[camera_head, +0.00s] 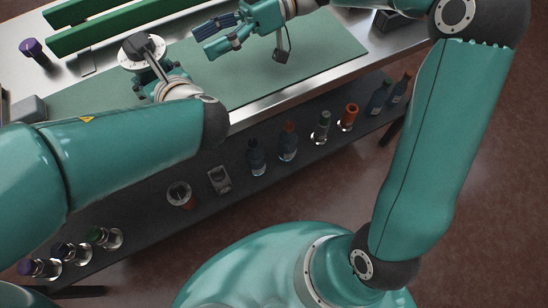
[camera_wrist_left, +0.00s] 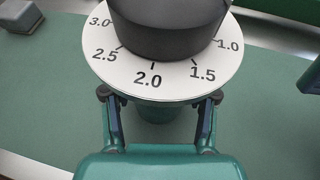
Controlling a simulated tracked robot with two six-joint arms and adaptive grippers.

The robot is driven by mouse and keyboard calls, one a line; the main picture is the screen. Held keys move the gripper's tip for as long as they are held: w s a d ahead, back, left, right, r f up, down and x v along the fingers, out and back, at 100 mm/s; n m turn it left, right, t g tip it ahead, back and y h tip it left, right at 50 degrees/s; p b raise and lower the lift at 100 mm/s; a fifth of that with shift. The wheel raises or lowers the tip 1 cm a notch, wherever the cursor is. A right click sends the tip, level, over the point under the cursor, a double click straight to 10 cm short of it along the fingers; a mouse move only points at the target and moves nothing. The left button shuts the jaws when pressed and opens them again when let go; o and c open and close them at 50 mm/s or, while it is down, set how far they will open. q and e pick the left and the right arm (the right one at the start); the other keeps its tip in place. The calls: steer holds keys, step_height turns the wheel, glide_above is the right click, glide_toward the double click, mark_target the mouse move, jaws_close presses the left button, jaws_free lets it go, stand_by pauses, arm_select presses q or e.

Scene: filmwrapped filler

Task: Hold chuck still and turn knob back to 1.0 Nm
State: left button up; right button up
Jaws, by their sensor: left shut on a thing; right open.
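The chuck has a white dial (camera_head: 128,53) with a dark grey knob (camera_head: 153,44) on top, on the work surface at the upper left. In the left wrist view the white dial (camera_wrist_left: 120,67) reads 3.0, 2.5, 2.0, 1.5 and 1.0, and the knob (camera_wrist_left: 170,30) covers its middle. The knob's pointer cannot be made out. My left gripper (camera_wrist_left: 160,96) is shut on the teal chuck body (camera_wrist_left: 160,108) just under the dial, one finger on each side. My right gripper (camera_head: 208,42) is open and empty, to the right of the dial and apart from it.
Green rails (camera_head: 125,28) run along the back of the bench. A purple-topped piece (camera_head: 33,47) stands at the far left, a grey block (camera_head: 27,109) nearer. Several bottles (camera_head: 288,140) stand on the lower shelf.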

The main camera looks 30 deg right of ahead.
steer(key=s+f+m+h, duration=0.3)
steer(key=s+f+m, duration=0.1)
steer(key=s+m, duration=0.1)
steer(key=s+f+m+g+h, duration=0.1)
steer(key=s+f+m+h, duration=0.2)
steer(key=s+m, duration=0.2)
steer(key=s+d+f+m+h, duration=0.1)
steer(key=s+f+m, duration=0.3)
steer(key=s, duration=0.6)
steer(key=shift+s+f+m+h, duration=0.15)
steer(key=shift+f+m+h, duration=0.15)
steer(key=shift+m+h, duration=0.45)
steer(key=shift+d, duration=0.1)
arm_select(q)
steer(key=o, duration=1.5)
